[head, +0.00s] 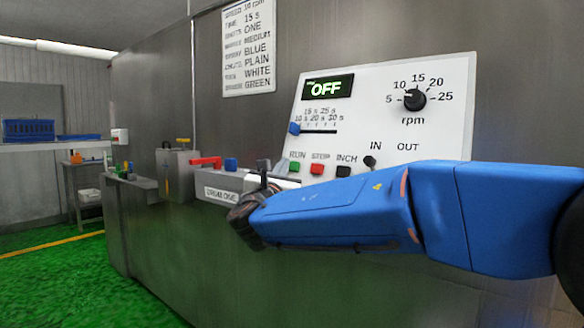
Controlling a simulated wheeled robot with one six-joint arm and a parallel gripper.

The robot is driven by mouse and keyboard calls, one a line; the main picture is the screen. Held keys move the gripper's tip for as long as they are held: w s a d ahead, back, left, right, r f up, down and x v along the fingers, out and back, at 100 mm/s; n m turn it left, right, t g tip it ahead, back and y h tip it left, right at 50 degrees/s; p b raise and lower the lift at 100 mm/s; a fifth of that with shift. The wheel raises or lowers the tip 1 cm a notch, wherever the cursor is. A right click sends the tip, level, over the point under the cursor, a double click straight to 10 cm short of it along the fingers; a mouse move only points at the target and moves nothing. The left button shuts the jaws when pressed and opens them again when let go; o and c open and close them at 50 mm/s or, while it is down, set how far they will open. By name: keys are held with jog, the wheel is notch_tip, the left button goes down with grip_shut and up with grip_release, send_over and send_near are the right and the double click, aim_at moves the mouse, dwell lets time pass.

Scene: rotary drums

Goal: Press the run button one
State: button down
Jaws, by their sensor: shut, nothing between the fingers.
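The control panel (385,125) is a white plate, partly hidden along its lower edge by my blue arm. The green run button (294,168) sits at its lower left under the label RUN. Its display (328,88) reads OFF. My gripper (264,166) is shut and empty, just left of and in front of the green button in the picture. The gap between them in depth is hard to tell. My wrist hides part of the gripper. A label reading DRUM ONE (221,194) is on the ledge to the left.
A red stop button (317,168) and a black inch button (343,171) stand right of the green one. A blue slider (294,128), rpm knob (415,99) and IN/OUT switch (370,162) are also there. A red handle (205,161) stands left. Green floor (95,270) is clear.

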jog(key=shift+s, duration=0.1)
jog(key=shift+s+a+r, duration=0.45)
jog(key=shift+s+a, duration=0.3)
jog(key=shift+s, duration=0.15)
jog(key=shift+s+a+r, duration=0.4)
jog(key=shift+s+a, duration=0.3)
jog(key=shift+s, duration=0.15)
